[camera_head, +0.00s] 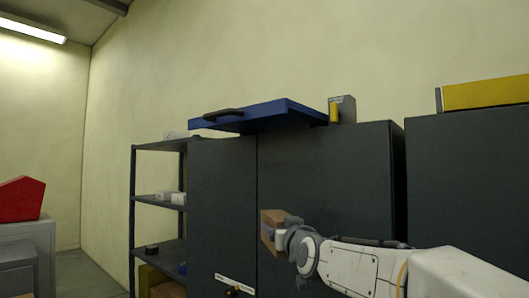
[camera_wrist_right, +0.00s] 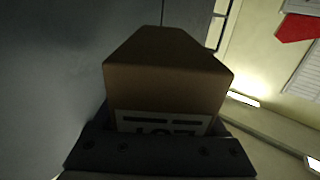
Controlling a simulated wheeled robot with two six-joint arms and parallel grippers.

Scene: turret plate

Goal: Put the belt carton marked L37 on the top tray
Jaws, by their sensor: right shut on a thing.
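A brown carton (camera_head: 270,226) is held in my right gripper (camera_head: 283,237), in front of the dark cabinet. In the right wrist view the carton (camera_wrist_right: 165,85) fills the middle, with my right gripper (camera_wrist_right: 160,150) shut on its near end. A white label (camera_wrist_right: 163,122) with dark print faces the gripper; its lower part is hidden, so I cannot read the mark fully. A blue tray (camera_head: 262,115) with a black handle lies on top of the cabinet, above and apart from the carton. Its inside is not visible from this low angle. My left gripper is out of view.
The dark cabinet (camera_head: 325,165) stands behind my right arm. A grey box with a yellow part (camera_head: 344,109) stands right of the tray. A shelf rack (camera_head: 160,199) with small items is at left. A yellow object (camera_head: 487,93) lies on the right cabinet.

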